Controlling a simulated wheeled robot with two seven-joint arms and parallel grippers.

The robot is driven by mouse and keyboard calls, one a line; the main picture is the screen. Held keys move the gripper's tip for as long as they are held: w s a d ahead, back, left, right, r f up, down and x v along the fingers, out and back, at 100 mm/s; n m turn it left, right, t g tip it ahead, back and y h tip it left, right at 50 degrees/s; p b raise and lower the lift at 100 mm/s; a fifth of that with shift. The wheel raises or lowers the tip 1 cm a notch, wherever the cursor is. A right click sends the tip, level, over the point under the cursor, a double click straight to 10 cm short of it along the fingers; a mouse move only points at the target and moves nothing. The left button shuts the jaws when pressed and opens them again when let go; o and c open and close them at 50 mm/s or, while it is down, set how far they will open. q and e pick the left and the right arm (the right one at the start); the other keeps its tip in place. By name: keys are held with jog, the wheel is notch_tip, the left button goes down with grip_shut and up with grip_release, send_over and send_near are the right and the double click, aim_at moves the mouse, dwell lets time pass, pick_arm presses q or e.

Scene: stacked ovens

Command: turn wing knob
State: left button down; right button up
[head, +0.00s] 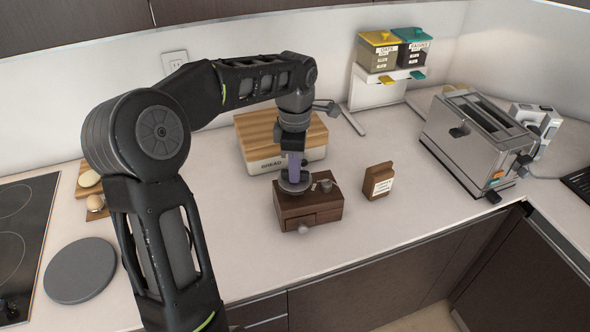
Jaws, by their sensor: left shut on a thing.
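A small dark wooden box like a hand coffee grinder (325,205) stands on the counter, with a drawer and a round pull on its front. A round metal piece (294,187) sits on its top left, and small metal parts show on its top right. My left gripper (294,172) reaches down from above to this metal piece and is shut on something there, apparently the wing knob. The knob is mostly hidden by the fingers, so its shape and angle cannot be made out. My right gripper is out of view.
A bread box (262,131) with a wooden lid stands close behind. A small brown labelled container (378,181) is to the right, then a toaster (480,135). Canisters (380,52) are at the back. A grey disc (80,271) and a cooktop (20,235) lie left. The counter's front edge is near.

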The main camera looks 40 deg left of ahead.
pick_arm(q)
jog(key=m, duration=0.3)
jog(key=shift+m, duration=0.4)
jog(key=m, duration=0.4)
jog(key=shift+m+b, duration=0.3)
jog(key=shift+b, duration=0.1)
jog(key=m, duration=1.2)
jog(key=shift+m, duration=0.3)
jog(key=m, duration=0.4)
jog(key=shift+m, duration=0.3)
jog(key=m, duration=0.4)
jog(key=shift+m+p, duration=0.3)
jog(key=shift+p, duration=0.1)
jog(key=shift+m, duration=1.8)
